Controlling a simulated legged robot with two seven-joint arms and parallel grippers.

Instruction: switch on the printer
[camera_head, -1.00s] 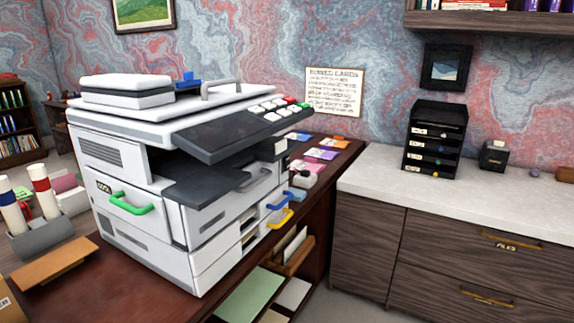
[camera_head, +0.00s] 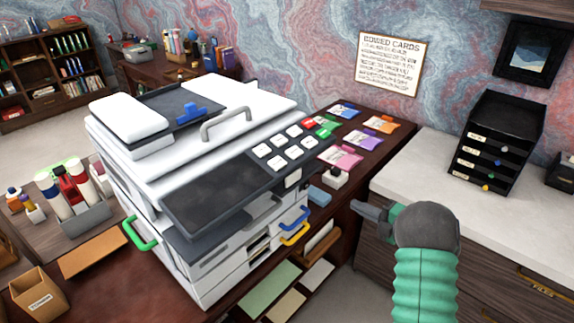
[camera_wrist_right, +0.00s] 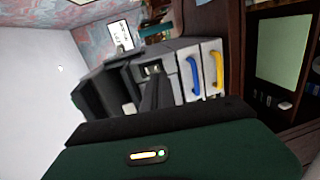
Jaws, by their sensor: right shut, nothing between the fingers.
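The white and grey printer (camera_head: 195,250) stands on the dark red-brown desk. Its dark sloping control panel (camera_head: 215,192) carries several white keys, with a red key (camera_head: 310,123) and a green key (camera_head: 322,133) at the far right end. My right gripper (camera_head: 358,208) is shut and empty, to the right of the printer and apart from it, in front of the white counter. In the right wrist view the gripper (camera_wrist_right: 156,82) points towards the printer side with the blue handle (camera_wrist_right: 193,77) and yellow handle (camera_wrist_right: 217,72). My left gripper is out of view.
The white counter (camera_head: 440,180) holds a black drawer tower (camera_head: 497,138). A bottle caddy (camera_head: 83,222) stands at the left.

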